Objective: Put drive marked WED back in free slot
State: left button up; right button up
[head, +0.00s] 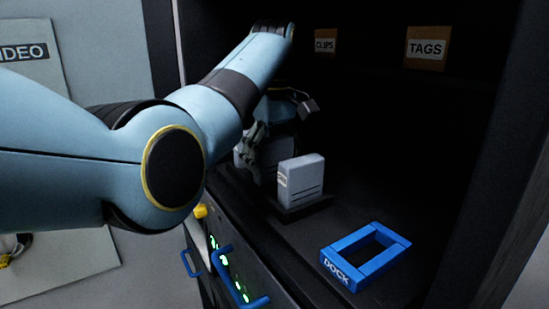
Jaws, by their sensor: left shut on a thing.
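My left gripper (258,143) is inside the dark cabinet, low over the drive stand, partly hidden by my own arm. It is shut on a grey drive (243,155), mostly hidden behind the fingers; its label cannot be read. A second grey drive (303,183) stands upright in the dark stand (306,208), just right of the gripper. It has a small pale label, too small to read. Whether the held drive is seated in a slot cannot be told. My right gripper is not in view.
A blue frame marked DOCK (365,257) lies on the shelf at the front right, its middle empty. Labels CLIPS (325,41) and TAGS (427,48) are at the back. Blue handles (240,283) and green lights are on the front below. The cabinet's right wall (500,165) bounds the space.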

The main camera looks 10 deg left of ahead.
pick_arm(q)
jog(key=shift+f, duration=0.35)
dwell(0.4)
jog(key=o, duration=1.2)
